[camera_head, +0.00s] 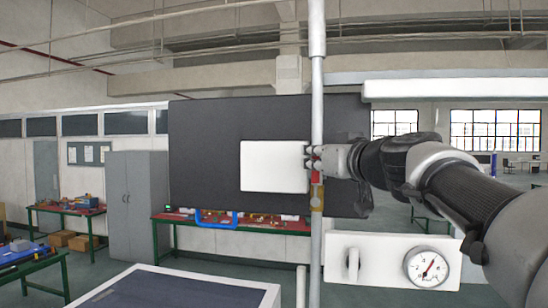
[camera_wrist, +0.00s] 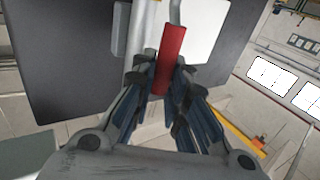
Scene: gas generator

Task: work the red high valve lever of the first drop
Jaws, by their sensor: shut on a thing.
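The red valve lever (camera_wrist: 172,47) shows in the wrist view, with its lower end between the fingers of my gripper (camera_wrist: 161,84). My gripper is shut on it. In the head view, my gripper (camera_head: 313,157) is at the grey vertical pipe (camera_head: 318,90), beside the white plate on the dark panel. A small part of the red lever (camera_head: 317,178) shows just below the fingers there. The fingers hide much of the lever and the valve behind it.
A dark panel (camera_head: 205,150) with a white plate (camera_head: 265,166) stands behind the pipe. A pressure gauge (camera_head: 426,267) sits on a white board (camera_head: 382,282) below my arm. Workbenches with red tops (camera_head: 190,219) and a grey cabinet (camera_head: 137,205) stand further back.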

